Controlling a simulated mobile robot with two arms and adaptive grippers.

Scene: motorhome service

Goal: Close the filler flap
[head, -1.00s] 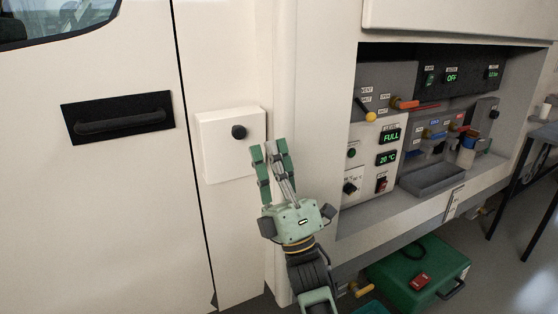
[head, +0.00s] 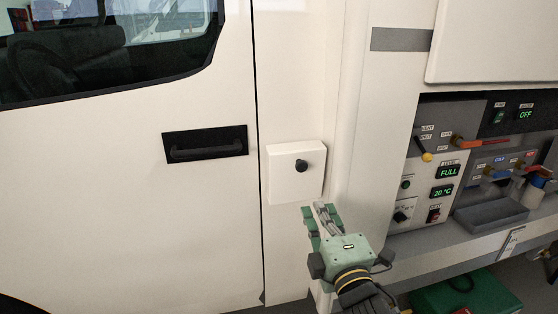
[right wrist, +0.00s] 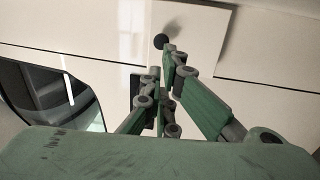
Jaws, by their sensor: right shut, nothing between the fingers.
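The filler flap (head: 284,184) is a white square panel with a round black knob (head: 302,166) on the pale vehicle side, right of the door seam. It lies close to flush with the body; I cannot tell if a gap is left. In the right wrist view the flap (right wrist: 205,33) and its dark knob (right wrist: 161,41) show beyond the fingertips. My right gripper (head: 319,207) is shut and empty, just below the flap's lower right edge. Whether its fingers touch the flap is unclear. My left gripper is not in view.
A black door handle (head: 205,144) and the cab window (head: 110,45) are at left. At right an open service bay holds a control panel (head: 447,150) and a grey tray (head: 490,216). A green case (head: 465,295) stands on the floor below.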

